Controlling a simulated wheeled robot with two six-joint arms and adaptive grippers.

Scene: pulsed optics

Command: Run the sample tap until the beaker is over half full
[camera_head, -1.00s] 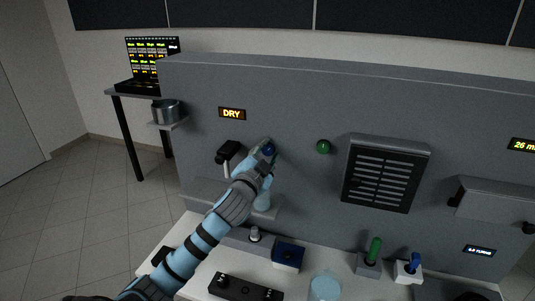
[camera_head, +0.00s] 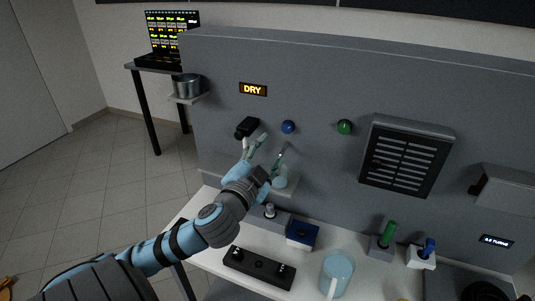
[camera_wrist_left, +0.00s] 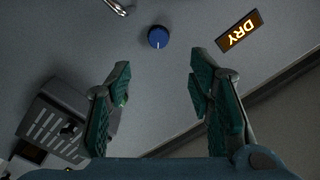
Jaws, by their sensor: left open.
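A black tap body (camera_head: 247,127) with a pale spout sits on the grey panel, below an orange display (camera_head: 253,89) reading DRY. A round blue knob (camera_head: 288,127) is right of the tap; it also shows in the wrist view (camera_wrist_left: 158,37). My left gripper (camera_head: 272,147) is open and empty, just below and left of the blue knob, apart from it. A pale blue translucent vessel (camera_head: 281,179), perhaps the beaker, stands on the small shelf behind the gripper. It is partly hidden, and I cannot tell its level. My right gripper is not in view.
A green knob (camera_head: 345,127) and a slatted vent (camera_head: 407,157) are further right. On the white bench are a light blue mug (camera_head: 337,272), a black bar (camera_head: 259,267), a blue box (camera_head: 302,235) and green and blue-handled switches. A metal pot (camera_head: 187,86) sits at left.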

